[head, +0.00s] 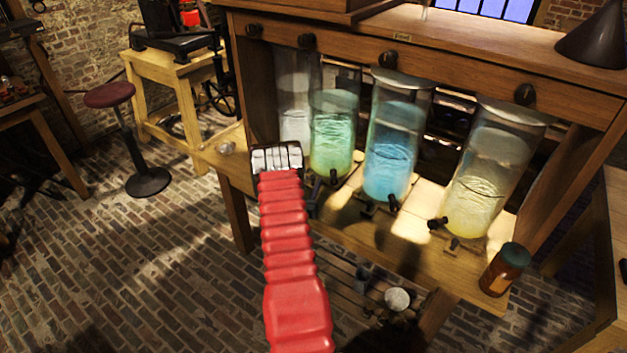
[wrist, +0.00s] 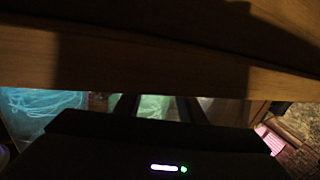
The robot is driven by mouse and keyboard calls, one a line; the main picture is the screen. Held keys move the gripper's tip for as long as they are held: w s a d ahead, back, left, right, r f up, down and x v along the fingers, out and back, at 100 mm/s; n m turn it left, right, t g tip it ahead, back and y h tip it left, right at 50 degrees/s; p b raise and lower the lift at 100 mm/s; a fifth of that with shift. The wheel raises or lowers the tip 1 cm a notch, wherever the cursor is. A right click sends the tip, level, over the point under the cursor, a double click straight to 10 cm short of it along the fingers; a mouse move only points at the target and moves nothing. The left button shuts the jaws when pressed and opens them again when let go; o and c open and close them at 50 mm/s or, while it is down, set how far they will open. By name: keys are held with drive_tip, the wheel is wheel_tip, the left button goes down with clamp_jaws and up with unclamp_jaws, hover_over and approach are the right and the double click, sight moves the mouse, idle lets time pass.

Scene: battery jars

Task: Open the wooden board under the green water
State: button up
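The jar of green water (head: 333,145) stands second from the left in the wooden cabinet. Light wooden boards lie under the jars; the one under the green water (head: 342,190) shows only in part behind my arm. My gripper (head: 312,198) is low at the front of the green jar, at the shelf edge, mostly hidden by my red arm. In the wrist view, two dark fingers (wrist: 157,106) stand apart with green between them. A wooden edge (wrist: 150,70) crosses close in front of them. Contact with the board cannot be told.
A jar of blue water (head: 390,150) and a jar of yellow water (head: 480,180) stand to the right; a pale jar (head: 295,95) stands to the left. Black taps stick out from the jars. A stool (head: 130,140) stands left.

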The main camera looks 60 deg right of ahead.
sight(312, 181)
drive_tip(key=shift+w+d, duration=0.2)
drive_tip(key=shift+d, duration=1.3)
drive_tip(key=shift+c, duration=0.5)
clamp_jaws()
